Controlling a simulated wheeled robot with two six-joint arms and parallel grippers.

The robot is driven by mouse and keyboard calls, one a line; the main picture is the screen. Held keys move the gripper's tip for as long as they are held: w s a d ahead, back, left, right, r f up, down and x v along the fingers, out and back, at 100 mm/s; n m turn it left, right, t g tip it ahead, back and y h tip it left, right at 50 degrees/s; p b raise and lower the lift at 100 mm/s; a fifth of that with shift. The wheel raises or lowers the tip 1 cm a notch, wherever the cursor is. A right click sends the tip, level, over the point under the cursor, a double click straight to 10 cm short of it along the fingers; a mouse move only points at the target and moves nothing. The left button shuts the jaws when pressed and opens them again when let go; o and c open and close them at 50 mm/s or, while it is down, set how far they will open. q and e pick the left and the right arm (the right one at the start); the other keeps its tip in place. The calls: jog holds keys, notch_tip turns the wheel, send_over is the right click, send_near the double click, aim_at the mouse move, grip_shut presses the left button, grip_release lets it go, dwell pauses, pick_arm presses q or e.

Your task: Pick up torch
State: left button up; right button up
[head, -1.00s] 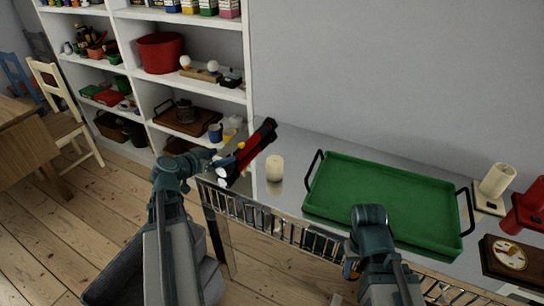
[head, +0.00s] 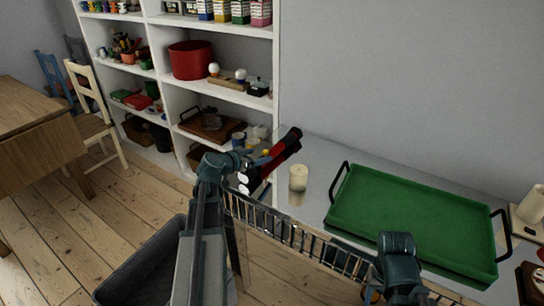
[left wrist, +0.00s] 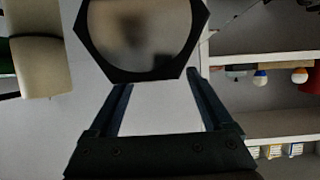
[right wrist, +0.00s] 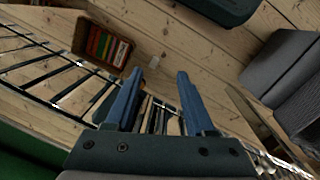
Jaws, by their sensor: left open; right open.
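The torch (head: 284,151) is red and black, at the left end of the metal table beside a cream candle (head: 298,180). In the left wrist view its black hexagonal rim and round glass (left wrist: 140,38) show large, just beyond the fingertips. My left gripper (head: 258,158) is at the torch's left side in the head view. Its fingers are open with nothing between them (left wrist: 158,82); whether they touch the torch I cannot tell. My right gripper (right wrist: 160,75) is open and empty by the table's front railing, well to the right of the torch.
A green tray (head: 410,218) with black handles takes up the middle of the table. A metal railing (head: 290,235) runs along the front edge. White shelves (head: 225,97) stand behind the torch. A crate of books (right wrist: 104,46) is on the floor.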

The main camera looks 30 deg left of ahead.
aim_at(263, 154)
pick_arm(q)
jog(key=b+x, duration=0.1)
jog(key=x, duration=0.4)
jog(key=shift+w+d+b, duration=0.15)
jog(key=shift+d+b, duration=0.1)
jog(key=shift+b, duration=0.1)
jog(key=shift+r, duration=0.1)
grip_shut()
